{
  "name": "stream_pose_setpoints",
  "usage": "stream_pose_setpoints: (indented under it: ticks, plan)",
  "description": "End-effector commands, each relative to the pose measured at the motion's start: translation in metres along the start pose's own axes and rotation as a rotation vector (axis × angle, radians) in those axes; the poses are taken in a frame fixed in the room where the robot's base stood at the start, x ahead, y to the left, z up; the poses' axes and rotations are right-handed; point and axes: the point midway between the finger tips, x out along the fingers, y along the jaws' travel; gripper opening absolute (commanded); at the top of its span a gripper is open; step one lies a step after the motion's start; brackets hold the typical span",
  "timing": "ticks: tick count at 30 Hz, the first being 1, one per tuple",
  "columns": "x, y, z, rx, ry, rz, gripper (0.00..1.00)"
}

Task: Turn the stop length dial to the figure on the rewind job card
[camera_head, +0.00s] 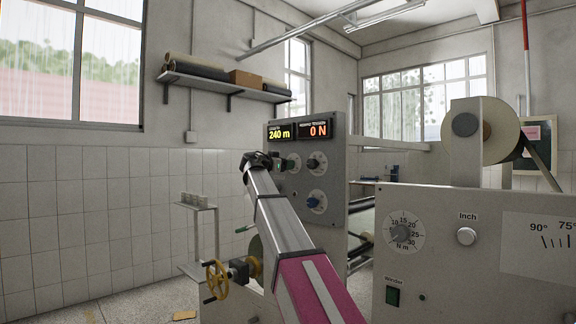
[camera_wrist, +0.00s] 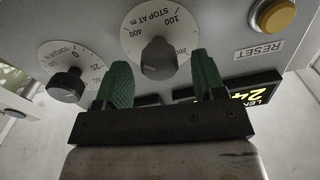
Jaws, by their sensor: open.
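The stop dial, marked "STOP AT m" with figures such as 100, 200 and 400, shows in the wrist view with a dark grey knob (camera_wrist: 158,58). My gripper (camera_wrist: 159,62) is open, with one green finger on each side of this knob. I cannot tell whether either finger touches it. The knob's pointer mark is not clear. In the head view my gripper (camera_head: 262,160) is at the grey panel (camera_head: 340,185), below the yellow length display (camera_head: 280,134), which reads 240 m. No job card figure is readable.
A neighbouring dial (camera_wrist: 66,85) is left of the stop dial in the wrist view; a yellow RESET button (camera_wrist: 278,17) is at right.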

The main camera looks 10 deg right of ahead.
Motion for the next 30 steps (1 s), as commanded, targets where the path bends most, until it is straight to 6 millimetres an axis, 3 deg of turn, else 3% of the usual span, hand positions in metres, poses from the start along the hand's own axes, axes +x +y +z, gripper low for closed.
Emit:
stream_pose_setpoints:
  ticks: [6,16,17,21,30]
  plan:
    - [0.021,-0.001,0.000,0.000,-0.001,0.000,0.63]
    - [0.024,0.000,0.001,-0.001,-0.001,0.000,0.63]
    - [0.024,0.000,0.001,-0.001,-0.001,0.000,0.60]
    - [0.024,0.000,0.001,-0.001,-0.001,0.000,0.15]
    - [0.024,0.000,0.001,-0.017,-0.001,0.000,0.14]
